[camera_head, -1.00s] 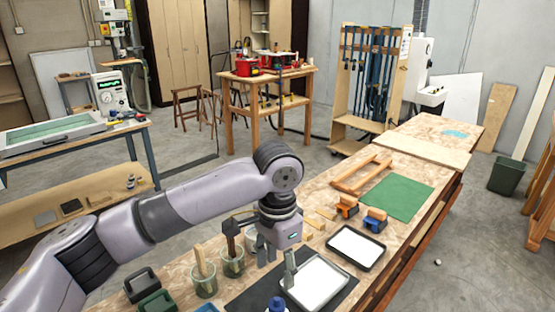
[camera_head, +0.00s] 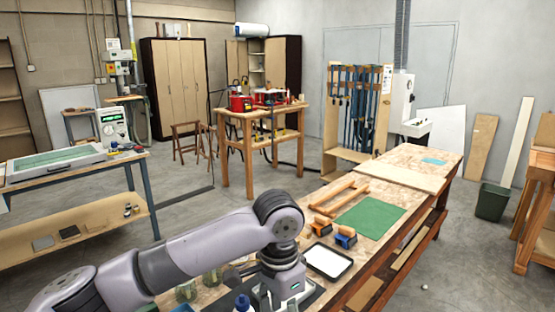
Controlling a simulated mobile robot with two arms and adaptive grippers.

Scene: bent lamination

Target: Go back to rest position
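My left arm comes in from the lower left and bends down over the workbench (camera_head: 408,225). My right arm and gripper are not in view.
A black-rimmed tray (camera_head: 328,261) lies right of my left gripper. A blue-capped bottle (camera_head: 243,303) and jars (camera_head: 187,291) stand close by. Orange (camera_head: 320,225) and blue (camera_head: 345,238) tools, a green mat (camera_head: 370,216) and a wooden frame (camera_head: 338,198) lie farther back.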

